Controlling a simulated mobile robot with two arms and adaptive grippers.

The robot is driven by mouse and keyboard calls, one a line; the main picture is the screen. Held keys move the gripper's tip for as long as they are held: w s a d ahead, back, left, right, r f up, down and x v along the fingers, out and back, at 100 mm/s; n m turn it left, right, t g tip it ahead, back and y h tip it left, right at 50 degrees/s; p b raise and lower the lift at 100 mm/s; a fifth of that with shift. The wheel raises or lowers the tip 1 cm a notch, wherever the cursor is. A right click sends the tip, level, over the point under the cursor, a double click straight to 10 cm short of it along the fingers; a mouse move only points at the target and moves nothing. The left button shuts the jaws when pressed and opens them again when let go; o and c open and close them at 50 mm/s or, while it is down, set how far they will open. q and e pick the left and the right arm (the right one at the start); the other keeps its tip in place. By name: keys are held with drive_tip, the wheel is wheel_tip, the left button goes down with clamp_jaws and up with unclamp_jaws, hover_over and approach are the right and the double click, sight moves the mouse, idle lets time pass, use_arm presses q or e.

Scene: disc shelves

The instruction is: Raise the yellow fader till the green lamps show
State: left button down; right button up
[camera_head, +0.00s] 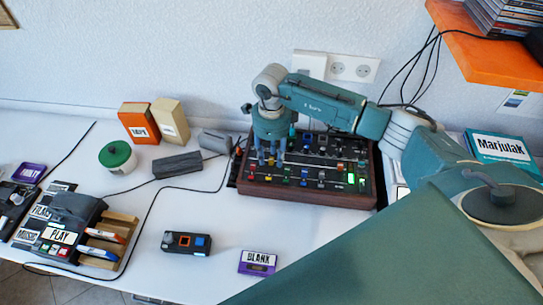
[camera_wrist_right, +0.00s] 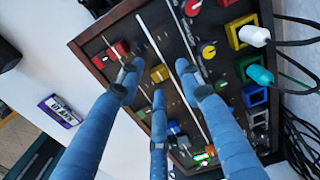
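The mixer (camera_head: 325,193) is a dark panel in a brown wooden case, with several coloured fader caps, knobs and buttons. The yellow fader cap (camera_wrist_right: 160,73) shows in the right wrist view between the tips of my right gripper's blue fingers. My right gripper (camera_head: 270,160) points down over the left part of the mixer. Its fingers (camera_wrist_right: 158,84) are spread, with gaps to the yellow cap; I cannot tell whether any touches it. Bright green lamps (camera_head: 361,184) show at the mixer's right front, and green lights (camera_wrist_right: 203,155) in the wrist view. My left gripper is not in view.
A green-lidded pot (camera_head: 117,158) and boxes (camera_head: 140,122) stand left. An orange shelf (camera_head: 490,58) overhangs at upper right. Cables run behind the mixer.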

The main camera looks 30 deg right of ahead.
sight(271, 160)
wheel_tip(271, 160, up, 11)
idle(0.3)
idle(0.5)
